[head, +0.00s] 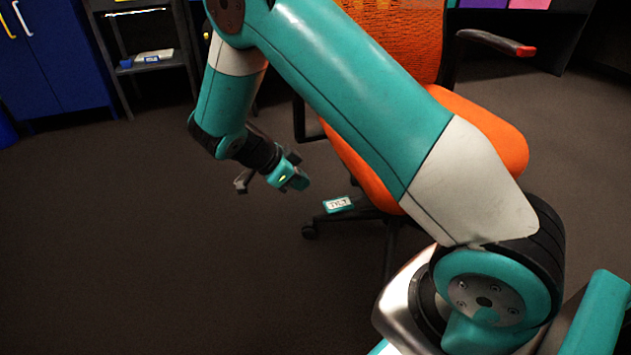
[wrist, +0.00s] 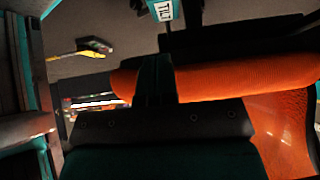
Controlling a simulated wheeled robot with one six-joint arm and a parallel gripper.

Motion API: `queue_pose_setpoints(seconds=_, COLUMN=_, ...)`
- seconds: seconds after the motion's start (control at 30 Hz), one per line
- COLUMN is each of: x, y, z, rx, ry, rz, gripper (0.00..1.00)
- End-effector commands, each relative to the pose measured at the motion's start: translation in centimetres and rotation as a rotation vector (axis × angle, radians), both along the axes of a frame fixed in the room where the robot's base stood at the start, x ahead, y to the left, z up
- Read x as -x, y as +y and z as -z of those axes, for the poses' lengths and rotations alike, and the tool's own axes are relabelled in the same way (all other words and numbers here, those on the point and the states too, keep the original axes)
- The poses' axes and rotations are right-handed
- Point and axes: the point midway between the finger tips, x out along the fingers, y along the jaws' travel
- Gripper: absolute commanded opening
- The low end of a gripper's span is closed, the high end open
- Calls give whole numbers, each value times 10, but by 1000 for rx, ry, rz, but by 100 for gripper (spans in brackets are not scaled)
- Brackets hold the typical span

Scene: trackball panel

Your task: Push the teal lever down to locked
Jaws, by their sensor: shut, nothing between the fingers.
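My gripper (head: 291,178) is shut and empty. It hangs in front of the chair's left side, up and left of the teal-bordered TILT plate (head: 338,204). In the wrist view the closed fingers (wrist: 155,80) stand in the middle, over the orange seat. The TILT plate shows at the top edge of the wrist view (wrist: 163,10), apart from the fingers. I cannot clearly make out the teal lever in either view; my gripper may hide it. Its position cannot be told.
The orange office chair (head: 482,128) stands behind my arm, with its black base under the seat. A dark shelf (head: 150,65) and a blue cabinet (head: 55,55) stand at the back left. The brown floor (head: 130,240) at left is clear.

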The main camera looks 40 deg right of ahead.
Motion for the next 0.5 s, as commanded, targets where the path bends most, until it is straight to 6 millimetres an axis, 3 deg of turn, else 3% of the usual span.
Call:
queue_pose_setpoints(seconds=0.13, x=-4, y=11, z=-12, rx=-1, ry=0, rz=-1, gripper=0)
queue_pose_setpoints(seconds=0.5, x=-5, y=14, z=-14, rx=0, ry=-1, rz=1, gripper=0)
